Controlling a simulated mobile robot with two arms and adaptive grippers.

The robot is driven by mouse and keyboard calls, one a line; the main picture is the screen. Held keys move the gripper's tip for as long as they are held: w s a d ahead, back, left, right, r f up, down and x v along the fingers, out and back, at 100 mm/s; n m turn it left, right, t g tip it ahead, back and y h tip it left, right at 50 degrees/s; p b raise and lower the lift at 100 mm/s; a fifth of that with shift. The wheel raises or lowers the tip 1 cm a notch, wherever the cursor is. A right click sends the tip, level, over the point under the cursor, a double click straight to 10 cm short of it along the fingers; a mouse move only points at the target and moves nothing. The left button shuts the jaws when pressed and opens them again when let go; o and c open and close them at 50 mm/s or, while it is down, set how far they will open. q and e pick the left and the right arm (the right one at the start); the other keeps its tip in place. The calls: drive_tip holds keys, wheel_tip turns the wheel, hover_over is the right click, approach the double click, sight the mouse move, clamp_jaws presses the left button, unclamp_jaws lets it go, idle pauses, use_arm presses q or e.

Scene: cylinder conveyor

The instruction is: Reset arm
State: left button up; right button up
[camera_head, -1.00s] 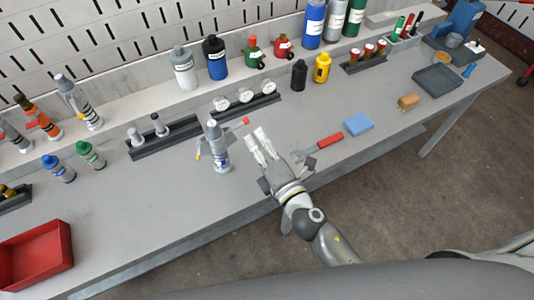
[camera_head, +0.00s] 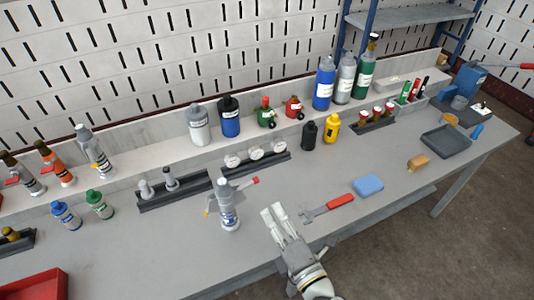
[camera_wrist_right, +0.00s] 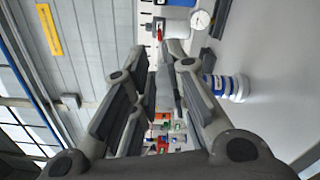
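My right gripper (camera_head: 273,212) is over the front part of the workbench (camera_head: 330,225), pointing away from me. Its two fingers are a little apart with nothing visible between them. In the right wrist view the fingers (camera_wrist_right: 158,75) also show a gap, and small blurred items of the scene appear between them. A white and grey spray bottle with a blue label (camera_head: 228,208) stands upright to the left of the gripper, apart from it. It also shows in the right wrist view (camera_wrist_right: 238,88). My left gripper is not in view.
A red-handled wrench (camera_head: 328,207) and a blue sponge (camera_head: 368,186) lie right of the gripper. Black racks with gauges (camera_head: 255,154), several bottles (camera_head: 230,116) and a grey tray (camera_head: 446,141) stand behind. A red bin (camera_head: 35,287) is front left. The bench's front middle is clear.

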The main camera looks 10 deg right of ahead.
drive_tip(key=d+m+h, duration=0.7)
drive_tip(key=d+m, duration=0.3)
drive_tip(key=d, duration=0.1)
drive_tip(key=s+d+f+m+g+h, duration=0.2)
drive_tip(key=s+d+f+m+g, duration=0.4)
drive_tip(key=m, duration=0.3)
drive_tip(key=s+a+f+m+g+y, duration=0.2)
drive_tip(key=s+g, duration=0.2)
drive_tip(key=s, duration=0.1)
drive_tip(key=s+a+f+m+g+y, duration=0.1)
drive_tip(key=s+f+m+g, duration=0.1)
drive_tip(key=s+g, duration=0.3)
wheel_tip(320, 180, down, 26)
drive_tip(key=s, duration=0.2)
drive_tip(key=s+d+f+g, duration=0.1)
drive_tip(key=s+d+f, duration=0.1)
drive_tip(key=s+f, duration=1.4)
drive_tip(key=shift+s+d, duration=0.4)
